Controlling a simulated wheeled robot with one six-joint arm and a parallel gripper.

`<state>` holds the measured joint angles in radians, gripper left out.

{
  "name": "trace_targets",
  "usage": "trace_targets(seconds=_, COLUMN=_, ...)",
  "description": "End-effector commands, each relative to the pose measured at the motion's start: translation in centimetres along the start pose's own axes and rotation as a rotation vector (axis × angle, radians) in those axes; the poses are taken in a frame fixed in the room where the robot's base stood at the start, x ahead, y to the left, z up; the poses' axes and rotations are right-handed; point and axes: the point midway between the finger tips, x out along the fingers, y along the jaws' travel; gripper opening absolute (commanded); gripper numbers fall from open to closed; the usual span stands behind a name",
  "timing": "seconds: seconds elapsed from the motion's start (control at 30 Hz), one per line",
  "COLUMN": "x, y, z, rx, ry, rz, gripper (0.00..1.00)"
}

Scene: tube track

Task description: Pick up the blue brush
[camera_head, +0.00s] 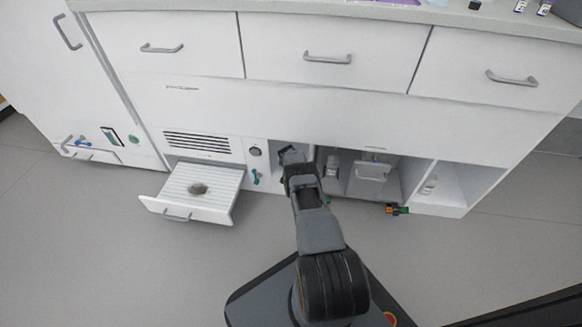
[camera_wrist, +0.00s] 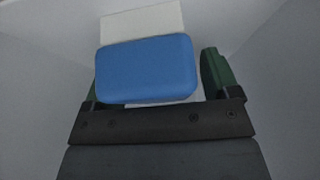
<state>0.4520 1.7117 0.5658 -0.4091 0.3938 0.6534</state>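The blue brush shows in the wrist view as a rounded blue block (camera_wrist: 147,70). A white block (camera_wrist: 143,22) sits right behind it; I cannot tell whether it is part of the brush. My gripper (camera_wrist: 152,88) has its green fingers wide apart, one at each side of the blue block. The right finger is close against its right edge; the left finger is mostly hidden behind it. Whether the fingers press on it is not clear. In the head view my gripper (camera_head: 290,155) reaches into a narrow open cabinet compartment, and the brush is hidden.
Pale compartment walls stand close on both sides in the wrist view. A compartment with a grey-handled box (camera_head: 370,172) lies to the right.

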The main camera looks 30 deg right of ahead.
Motion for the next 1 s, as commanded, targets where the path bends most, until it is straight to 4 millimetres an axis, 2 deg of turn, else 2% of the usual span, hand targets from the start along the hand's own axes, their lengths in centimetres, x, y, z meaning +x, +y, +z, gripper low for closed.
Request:
trace_targets(seconds=0.07, x=0.0, y=0.0, z=0.0, rx=0.000, ry=0.000, rz=0.000, gripper=0.73)
trace_targets(seconds=0.53, x=0.0, y=0.0, z=0.0, rx=0.000, ry=-0.001, rz=0.000, gripper=0.28)
trace_targets(seconds=0.87, x=-0.1, y=0.0, z=-0.1, rx=0.000, ry=-0.001, rz=0.000, gripper=0.28)
trace_targets(seconds=1.0, x=-1.2, y=0.0, z=-0.8, rx=0.001, ry=0.001, rz=0.000, gripper=0.28)
